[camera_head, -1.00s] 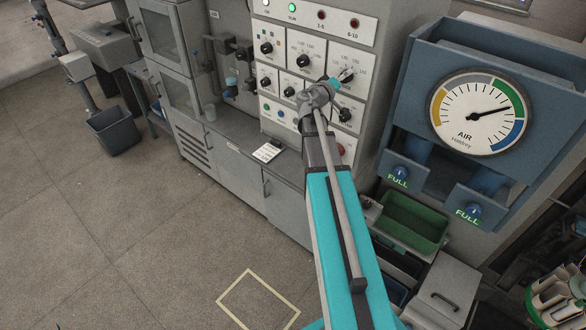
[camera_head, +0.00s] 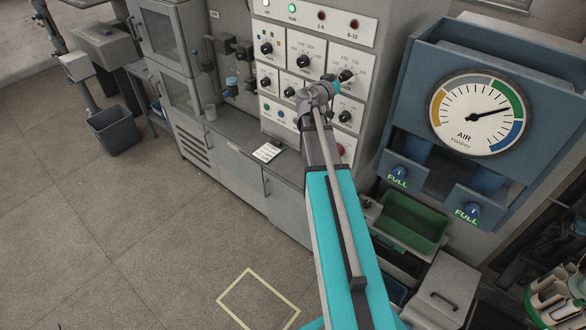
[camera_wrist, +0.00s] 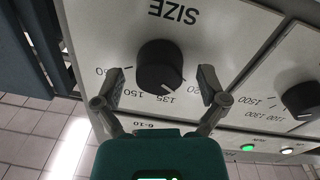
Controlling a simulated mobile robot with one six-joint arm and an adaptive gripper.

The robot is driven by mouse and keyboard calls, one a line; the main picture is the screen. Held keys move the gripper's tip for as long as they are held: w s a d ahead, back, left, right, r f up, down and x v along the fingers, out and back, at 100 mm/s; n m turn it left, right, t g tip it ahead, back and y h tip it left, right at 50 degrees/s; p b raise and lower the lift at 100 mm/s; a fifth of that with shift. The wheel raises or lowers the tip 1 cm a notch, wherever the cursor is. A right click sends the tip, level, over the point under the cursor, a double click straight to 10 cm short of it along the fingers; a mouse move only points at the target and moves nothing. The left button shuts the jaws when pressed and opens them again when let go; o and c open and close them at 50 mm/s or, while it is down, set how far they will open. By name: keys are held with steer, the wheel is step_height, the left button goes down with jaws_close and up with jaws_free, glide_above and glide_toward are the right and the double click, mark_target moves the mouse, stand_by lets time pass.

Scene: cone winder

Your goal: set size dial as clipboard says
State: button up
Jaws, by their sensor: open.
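The size dial (camera_wrist: 160,66) is a black round knob on a pale panel, with the word SIZE upside down above it in the wrist view. Its light mark points down, near 135; 150 is beside that. In the head view the size dial (camera_head: 347,76) is at the panel's upper right. My gripper (camera_wrist: 160,90) is open, one finger on each side of the dial's lower part, and apart from it. My gripper also shows in the head view (camera_head: 335,81). The clipboard (camera_head: 267,151) lies on the ledge below the panel; its writing is too small to read.
Another dial (camera_wrist: 302,98) is beside the size dial, and several more knobs fill the panel. A lit green lamp (camera_wrist: 247,148) is on the panel. The blue housing with the air gauge (camera_head: 478,113) stands right of my arm. A green bin (camera_head: 412,222) is below it.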

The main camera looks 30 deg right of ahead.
steer(key=shift+m, duration=1)
steer(key=v, duration=1.4)
steer(key=s+a+f+n+g+y+b, duration=0.1)
steer(key=a+f+y+b, duration=0.3)
steer(key=f, duration=0.6)
steer(key=s+a+f+n+g+y+b, duration=0.2)
steer(key=a+f, duration=0.5)
steer(key=f, duration=0.4)
steer(key=s+n+y+b, duration=0.1)
steer(key=s+y+b, duration=0.1)
steer(key=shift+f+n+g+b, duration=0.3)
steer(key=shift+f+n+b, duration=0.05)
steer(key=shift+n+b, duration=0.05)
steer(key=shift+s, duration=0.1)
steer(key=s+a+f+n+g+y+b, duration=0.1)
steer(key=s+a+f+n+y+b, duration=0.2)
steer(key=a+f, duration=0.4)
steer(key=s+a+f+n+g+y+b, duration=0.1)
steer(key=s+a+f+n+y+b, duration=0.3)
steer(key=a, duration=0.7)
step_height(320, 180, down, 3)
steer(key=shift+a+f+n+g+y+b, duration=0.1)
steer(key=shift+a+n+g+y+b, duration=0.2)
steer(key=shift+n+y+b, duration=0.6)
